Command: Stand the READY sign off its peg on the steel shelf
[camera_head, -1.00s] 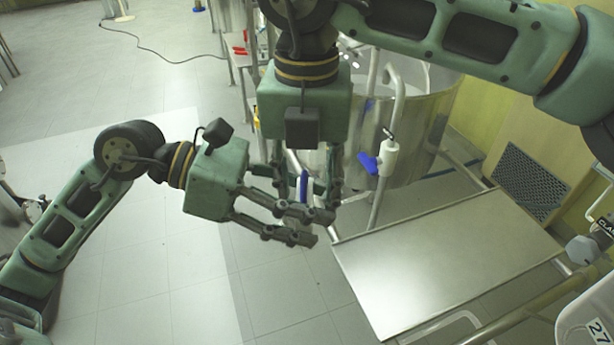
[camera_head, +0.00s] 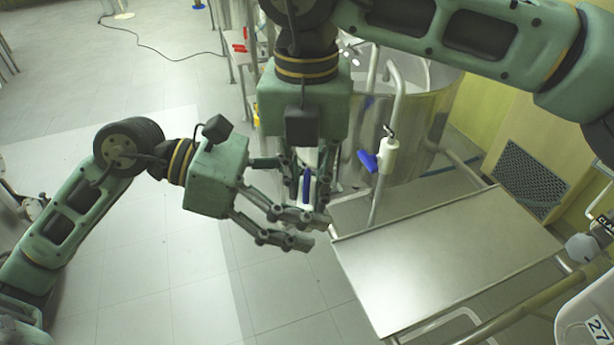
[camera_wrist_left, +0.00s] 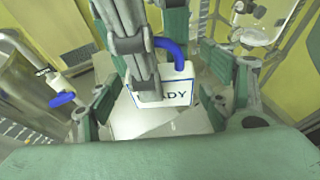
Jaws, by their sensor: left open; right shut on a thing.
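The READY sign (camera_wrist_left: 178,88) is a white plate with a blue loop handle, and its letters "ADY" show in the left wrist view. In the head view only its blue handle (camera_head: 307,187) and a bit of white show between the fingers. My right gripper (camera_head: 311,178) reaches down from above and is shut on the sign, its fingers covering part of the plate. My left gripper (camera_head: 297,205) is open, its fingers spread on both sides of the sign. The steel shelf (camera_head: 450,255) is flat and bare, right of both grippers and lower.
A steel vessel (camera_head: 415,125) stands behind the shelf, with a pipe and a blue-handled valve (camera_head: 370,160) near the shelf's back left corner. A grey vent panel (camera_head: 532,180) is on the right. Open tiled floor (camera_head: 130,260) lies to the left.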

